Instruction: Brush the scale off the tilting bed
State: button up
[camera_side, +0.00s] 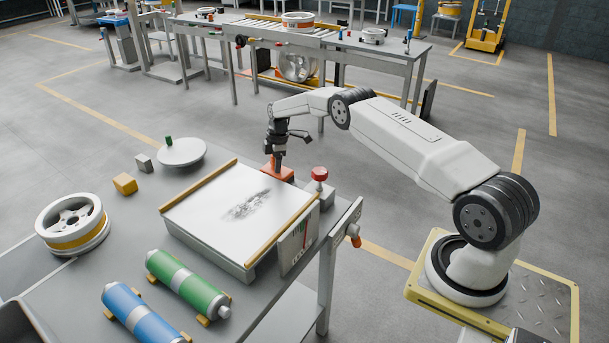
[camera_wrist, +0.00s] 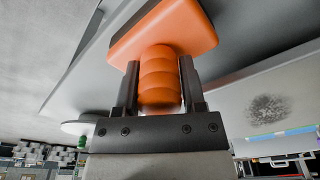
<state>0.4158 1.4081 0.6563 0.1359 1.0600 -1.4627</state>
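The tilting bed (camera_side: 195,215) is a white panel with wooden strips along two sides, on the grey table. Dark, speckled scale (camera_side: 246,205) lies as a smudge around its middle; a round dark patch (camera_wrist: 268,108) also shows in the wrist view. The orange brush (camera_side: 279,172) is beyond the bed's far right corner, under my gripper (camera_side: 277,155). In the wrist view its ribbed handle (camera_wrist: 159,80) sits between my two dark fingers (camera_wrist: 160,92), which appear closed against it. The brush's underside is hidden. I cannot tell whether it touches the table.
A red knob (camera_side: 319,174) stands at the bed's right corner, close to the brush. A wheel (camera_side: 72,224), a yellow block (camera_side: 125,184), a grey round lid (camera_side: 182,152), a green cylinder (camera_side: 187,284) and a blue cylinder (camera_side: 140,312) lie around the bed.

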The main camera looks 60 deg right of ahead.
grip_shut()
jog(key=shift+r, duration=0.1)
jog(key=shift+r, duration=0.15)
jog(key=shift+r, duration=2.25)
jog(key=shift+r, duration=0.15)
notch_tip(320, 180, up, 14)
jog(key=s+a, duration=1)
jog(key=a, duration=0.5)
jog(key=shift+w+d+f, duration=0.1)
jog(key=shift+d+f, duration=0.05)
jog(key=shift+f, duration=1.05)
jog(key=shift+w+d+f, duration=0.1)
jog(key=shift+d+f, duration=0.05)
jog(key=shift+f, duration=1)
